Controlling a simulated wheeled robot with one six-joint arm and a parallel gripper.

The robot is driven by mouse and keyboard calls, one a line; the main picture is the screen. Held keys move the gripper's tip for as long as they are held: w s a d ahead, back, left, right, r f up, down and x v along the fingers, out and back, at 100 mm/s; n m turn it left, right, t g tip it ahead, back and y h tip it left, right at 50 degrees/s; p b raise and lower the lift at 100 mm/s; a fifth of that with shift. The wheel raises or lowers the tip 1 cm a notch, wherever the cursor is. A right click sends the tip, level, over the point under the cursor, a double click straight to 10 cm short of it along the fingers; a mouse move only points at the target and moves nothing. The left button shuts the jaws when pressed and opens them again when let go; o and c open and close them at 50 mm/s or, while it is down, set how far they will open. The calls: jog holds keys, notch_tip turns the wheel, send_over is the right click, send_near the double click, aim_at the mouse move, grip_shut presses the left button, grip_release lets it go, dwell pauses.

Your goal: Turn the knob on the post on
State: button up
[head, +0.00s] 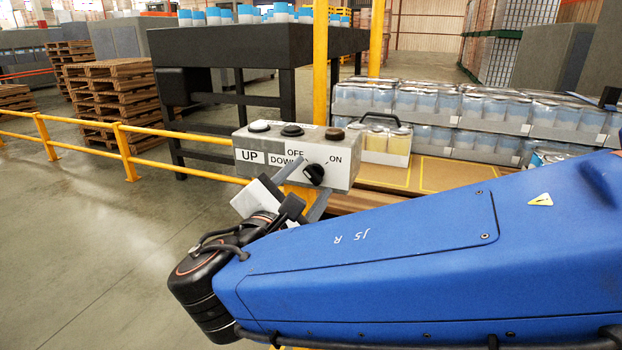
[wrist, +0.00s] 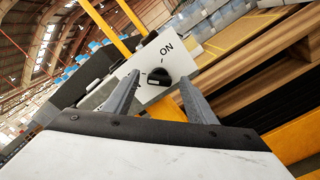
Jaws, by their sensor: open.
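The black knob (head: 314,174) is on the front face of a grey control box (head: 345,178) on a yellow post, between OFF and ON labels. Black buttons line the box's top, and UP and DOWN labels are on its front. In the wrist view the knob (wrist: 158,77) shows a pale mark, with ON printed above it. I cannot tell exactly where the knob points. My gripper (head: 305,190) is open in front of the box. In the wrist view my gripper's fingers (wrist: 158,92) lie on either side of the knob. I cannot tell whether they touch it.
Yellow posts (head: 320,60) stand behind the box, and a yellow railing (head: 122,150) runs left. A dark conveyor table (head: 230,45) with cans is behind. Packed trays of cans (head: 440,105) lie at the right. The floor at the left (head: 80,250) is clear.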

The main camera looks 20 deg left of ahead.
jog(key=shift+w+d, duration=0.1)
jog(key=shift+w, duration=0.75)
jog(key=c, duration=1.1)
